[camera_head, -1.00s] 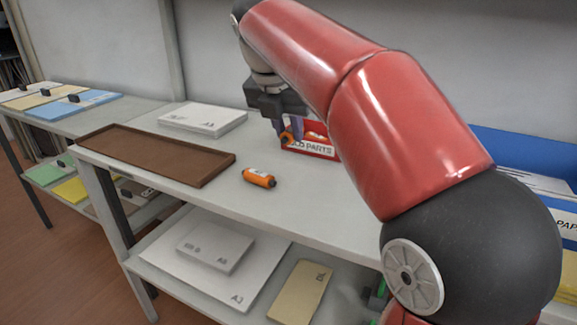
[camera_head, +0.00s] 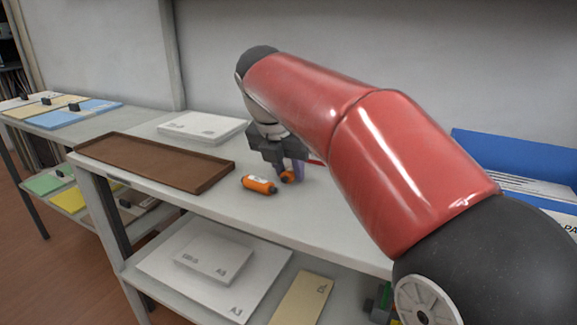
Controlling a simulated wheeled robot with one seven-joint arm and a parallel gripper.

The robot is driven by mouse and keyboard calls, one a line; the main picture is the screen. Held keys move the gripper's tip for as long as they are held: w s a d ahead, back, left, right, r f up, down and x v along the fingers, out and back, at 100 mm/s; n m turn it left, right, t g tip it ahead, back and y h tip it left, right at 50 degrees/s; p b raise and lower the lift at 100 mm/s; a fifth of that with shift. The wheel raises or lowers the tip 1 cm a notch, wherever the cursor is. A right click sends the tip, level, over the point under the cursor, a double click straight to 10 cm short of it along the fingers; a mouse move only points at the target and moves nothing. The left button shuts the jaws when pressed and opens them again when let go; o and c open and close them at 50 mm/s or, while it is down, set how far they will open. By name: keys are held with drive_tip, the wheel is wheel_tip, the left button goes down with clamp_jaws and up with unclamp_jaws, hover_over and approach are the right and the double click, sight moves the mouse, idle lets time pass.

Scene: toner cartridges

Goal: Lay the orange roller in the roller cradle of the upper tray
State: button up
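An orange cylinder (camera_head: 259,184) with dark ends and a white label lies on its side on the grey worktop. My gripper (camera_head: 291,174) is just right of it, low over the worktop. A second orange piece (camera_head: 288,177) is between its fingertips and seems gripped; the fingers partly hide it. Which of the two is the orange roller I cannot tell. A shallow brown tray (camera_head: 215,180) lies on the worktop to the left; it looks empty, and no cradle can be made out in it.
A white paper stack (camera_head: 202,127) stands behind the brown tray. A red box (camera_head: 315,162) is almost wholly hidden behind my arm. A blue box (camera_head: 510,152) stands at the right. The lower shelf holds paper stacks (camera_head: 265,278). The worktop in front of my gripper is clear.

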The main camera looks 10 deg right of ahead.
drive_tip(key=shift+o, duration=1.3)
drive_tip(key=shift+r, duration=0.15)
